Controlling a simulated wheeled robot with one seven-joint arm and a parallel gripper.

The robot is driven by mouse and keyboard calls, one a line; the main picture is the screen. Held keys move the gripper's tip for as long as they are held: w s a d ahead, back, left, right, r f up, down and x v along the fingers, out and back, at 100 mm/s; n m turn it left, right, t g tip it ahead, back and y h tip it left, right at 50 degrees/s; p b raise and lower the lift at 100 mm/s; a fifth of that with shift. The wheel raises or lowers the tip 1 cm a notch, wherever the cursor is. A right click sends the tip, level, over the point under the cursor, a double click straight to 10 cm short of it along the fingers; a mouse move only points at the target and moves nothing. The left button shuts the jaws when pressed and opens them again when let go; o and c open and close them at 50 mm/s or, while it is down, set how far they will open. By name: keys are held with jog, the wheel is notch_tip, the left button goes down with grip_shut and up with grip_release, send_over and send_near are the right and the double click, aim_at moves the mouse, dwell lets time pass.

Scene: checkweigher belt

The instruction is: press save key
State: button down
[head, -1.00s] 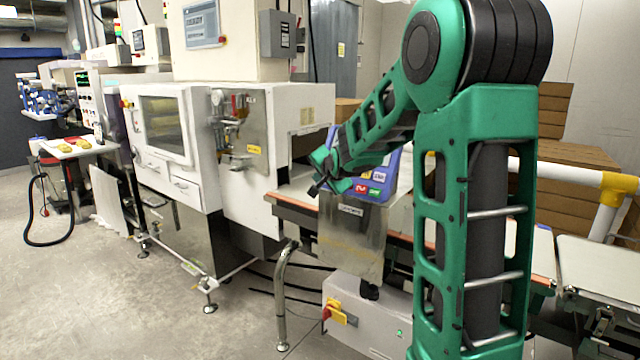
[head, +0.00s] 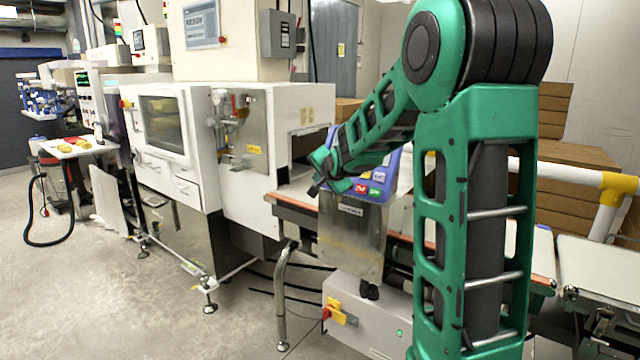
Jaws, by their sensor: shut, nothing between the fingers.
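A blue control panel (head: 390,176) sits on top of a metal box beside the belt, in the middle of the head view. I cannot read which one is the save key. My gripper (head: 315,188) is shut and empty at the panel's left side, its dark tips pointing down and left. My green arm covers the panel's upper left part. I cannot tell whether the tips touch anything.
The belt frame (head: 295,201) runs behind the metal box (head: 350,240). A large white machine (head: 262,180) stands close on the left. A red and yellow switch (head: 338,311) is below on a grey cabinet. Open floor lies at the left front.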

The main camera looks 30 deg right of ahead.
jog(key=shift+d, duration=0.15)
jog(key=shift+w+d+f, duration=0.1)
jog(key=shift+d+f, duration=0.05)
jog(key=shift+d, duration=0.1)
jog(key=shift+w+d+f, duration=0.15)
jog(key=shift+d+f, duration=0.05)
jog(key=shift+d, duration=0.15)
dwell(0.9)
jog(key=shift+a+r, duration=0.1)
jog(key=shift+a, duration=0.05)
jog(key=shift+s+a+r, duration=0.25)
jog(key=shift+a+r, duration=0.05)
jog(key=shift+a, duration=0.3)
dwell(0.4)
jog(key=shift+s+a+r, duration=0.25)
jog(key=shift+a+r, duration=0.15)
jog(key=shift+a, duration=0.3)
jog(key=shift+s+a+r, duration=0.3)
jog(key=shift+a+r, duration=0.05)
jog(key=shift+a, duration=0.3)
jog(key=shift+s+a+r, duration=0.25)
jog(key=shift+a+r, duration=0.15)
jog(key=shift+a, duration=0.3)
jog(key=s+a+r, duration=0.1)
jog(key=a+r, duration=0.1)
jog(key=a, duration=0.3)
jog(key=shift+s+r, duration=0.35)
jog(key=shift+s, duration=0.05)
